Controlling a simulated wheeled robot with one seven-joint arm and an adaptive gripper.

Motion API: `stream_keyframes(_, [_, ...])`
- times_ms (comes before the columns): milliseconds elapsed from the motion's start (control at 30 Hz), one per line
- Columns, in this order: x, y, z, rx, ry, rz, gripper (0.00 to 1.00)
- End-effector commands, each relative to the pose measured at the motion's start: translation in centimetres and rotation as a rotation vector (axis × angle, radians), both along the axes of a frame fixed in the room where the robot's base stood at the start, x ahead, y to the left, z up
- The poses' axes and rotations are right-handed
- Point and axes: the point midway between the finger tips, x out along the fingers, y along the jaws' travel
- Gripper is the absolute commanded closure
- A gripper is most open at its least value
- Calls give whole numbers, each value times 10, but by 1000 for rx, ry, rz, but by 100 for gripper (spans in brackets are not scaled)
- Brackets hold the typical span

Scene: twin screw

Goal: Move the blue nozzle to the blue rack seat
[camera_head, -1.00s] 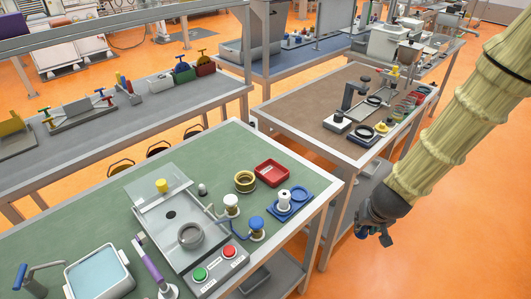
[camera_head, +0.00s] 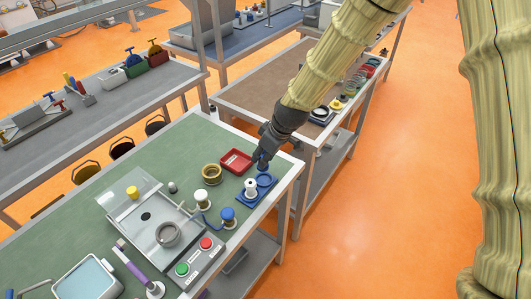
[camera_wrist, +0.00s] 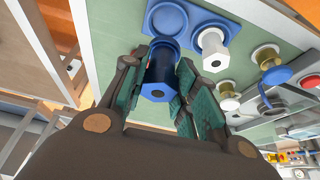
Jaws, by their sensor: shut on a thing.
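The blue nozzle (camera_wrist: 158,72) is between the fingers of my gripper (camera_wrist: 160,90) in the wrist view. My gripper also shows in the head view (camera_head: 263,160), at the blue rack (camera_head: 247,203). The rack has two round seats. The white nozzle (camera_head: 251,187) stands upright in one and also shows in the wrist view (camera_wrist: 213,50). The other seat, the blue rack seat (camera_head: 265,180), holds nothing that I can see. The blue nozzle is over or very near it; I cannot tell whether they touch. The fingers partly hide the nozzle.
A red tray (camera_head: 236,160) and a brass ring (camera_head: 211,173) lie left of the rack. A blue-topped fitting (camera_head: 227,214) and a white-topped fitting (camera_head: 202,199) stand near the machine plate (camera_head: 140,222). The table's right edge is close to the rack.

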Motion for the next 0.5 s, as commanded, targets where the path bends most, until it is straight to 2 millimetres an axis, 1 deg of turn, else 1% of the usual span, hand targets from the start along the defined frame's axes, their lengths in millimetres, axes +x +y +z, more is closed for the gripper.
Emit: stream_keyframes(500, [0, -3, -35, 1, -1, -7, 100])
